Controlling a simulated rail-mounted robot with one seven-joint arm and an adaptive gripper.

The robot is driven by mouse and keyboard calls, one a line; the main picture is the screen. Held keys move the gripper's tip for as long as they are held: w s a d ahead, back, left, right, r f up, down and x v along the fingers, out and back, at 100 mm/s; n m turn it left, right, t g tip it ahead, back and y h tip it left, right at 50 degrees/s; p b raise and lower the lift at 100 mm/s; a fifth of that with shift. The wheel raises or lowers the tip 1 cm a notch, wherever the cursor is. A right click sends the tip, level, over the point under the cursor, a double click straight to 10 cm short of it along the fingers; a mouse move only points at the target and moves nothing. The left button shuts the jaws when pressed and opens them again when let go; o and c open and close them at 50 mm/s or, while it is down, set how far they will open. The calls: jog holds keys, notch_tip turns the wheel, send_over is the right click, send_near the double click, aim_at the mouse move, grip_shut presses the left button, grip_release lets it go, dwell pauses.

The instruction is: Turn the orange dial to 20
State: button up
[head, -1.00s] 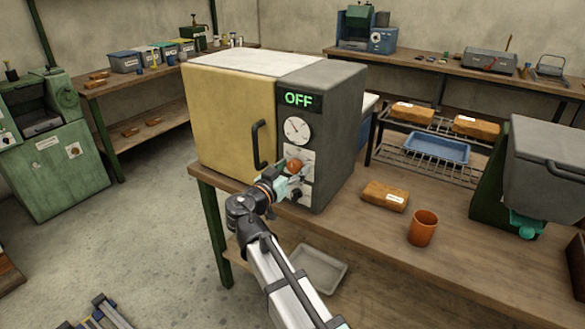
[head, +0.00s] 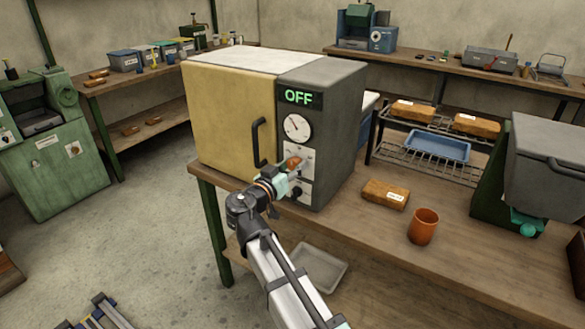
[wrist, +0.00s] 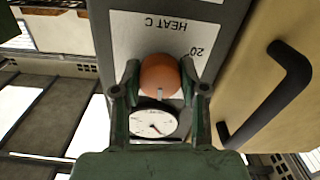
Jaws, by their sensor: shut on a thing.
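The orange dial (head: 293,163) sits on the dark grey control panel of the oven (head: 230,125), below a round white gauge (head: 297,127). In the wrist view, which is upside down, the orange dial (wrist: 160,75) shows a small pale mark at its lower edge. A "20" label (wrist: 197,52) and "HEAT C" are printed on the white plate beside it. My gripper (wrist: 160,82) has one finger on each side of the dial and is shut on it. In the head view my gripper (head: 297,168) partly covers the dial. The green display (head: 298,97) reads OFF.
The black door handle (head: 258,143) sticks out left of the panel, close to my gripper. A dark knob (head: 296,191) is below the dial. An orange cup (head: 423,226) and a brown block (head: 385,194) stand on the bench to the right.

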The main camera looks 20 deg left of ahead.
jog(key=n+b, duration=0.1)
jog(key=n, duration=0.4)
jog(key=shift+n, duration=0.4)
jog(key=n+p, duration=0.1)
jog(key=n, duration=0.4)
jog(key=shift+r+p, duration=0.15)
jog(key=shift+p, duration=0.15)
jog(key=n+p, duration=0.3)
jog(key=n, duration=0.3)
jog(key=shift+r+n+p, duration=0.1)
jog(key=shift+n+p, duration=0.2)
jog(key=shift+n, duration=0.1)
jog(key=shift+n+p, duration=1.75)
jog(key=shift+n, duration=0.85)
jog(key=o, duration=1.1)
jog(key=shift+o, duration=0.2)
